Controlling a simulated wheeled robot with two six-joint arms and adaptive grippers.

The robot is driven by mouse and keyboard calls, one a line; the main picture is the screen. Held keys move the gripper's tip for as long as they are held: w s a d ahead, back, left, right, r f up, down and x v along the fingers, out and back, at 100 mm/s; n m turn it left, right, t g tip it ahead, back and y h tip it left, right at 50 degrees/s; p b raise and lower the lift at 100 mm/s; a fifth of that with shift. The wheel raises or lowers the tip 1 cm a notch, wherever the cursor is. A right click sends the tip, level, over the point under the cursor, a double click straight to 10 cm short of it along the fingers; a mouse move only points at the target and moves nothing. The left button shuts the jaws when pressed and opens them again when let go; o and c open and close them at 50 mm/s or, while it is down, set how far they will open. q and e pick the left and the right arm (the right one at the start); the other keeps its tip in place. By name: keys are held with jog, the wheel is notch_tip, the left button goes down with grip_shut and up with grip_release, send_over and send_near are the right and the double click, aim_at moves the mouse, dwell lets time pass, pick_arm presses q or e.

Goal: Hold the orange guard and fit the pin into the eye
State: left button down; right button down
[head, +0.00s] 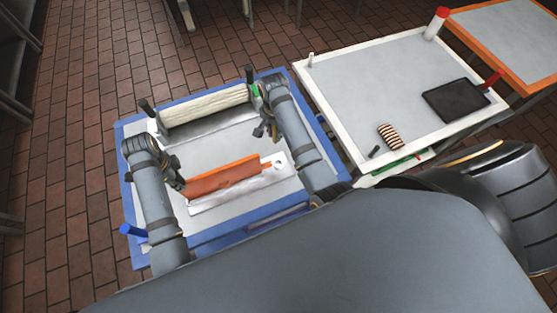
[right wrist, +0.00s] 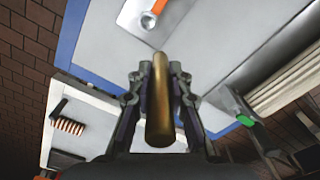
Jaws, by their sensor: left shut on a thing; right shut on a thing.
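The orange guard (head: 222,178) lies along a pale metal plate (head: 235,196) on the blue-edged table. The eye (head: 278,164) is a round hole at the plate's right end; it also shows at the top of the right wrist view (right wrist: 147,20). My left gripper (head: 179,183) is shut on the guard's left end. My right gripper (head: 264,129) is beyond the eye in the head view, apart from the plate. In the right wrist view it is shut on a brass pin (right wrist: 160,100). The pin is hard to make out in the head view.
A cream roll (head: 205,106) lies along the table's back edge, with a green piece (head: 255,90) at its right end. A blue peg (head: 130,231) stands at the front left. A white-framed table (head: 375,75) on the right holds a black tray (head: 455,101) and a striped block (head: 390,135).

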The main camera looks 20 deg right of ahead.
jog(key=s+f, duration=0.3)
jog(key=f, duration=0.5)
jog(key=shift+f+n, duration=0.2)
jog(key=shift+n, duration=0.2)
jog(key=shift+s+a+f, duration=0.1)
jog(key=shift+s, duration=0.05)
jog(key=shift+f, duration=0.5)
jog(key=c, duration=1.3)
grip_release()
jog(key=shift+o, duration=0.2)
notch_tip(320, 180, up, 13)
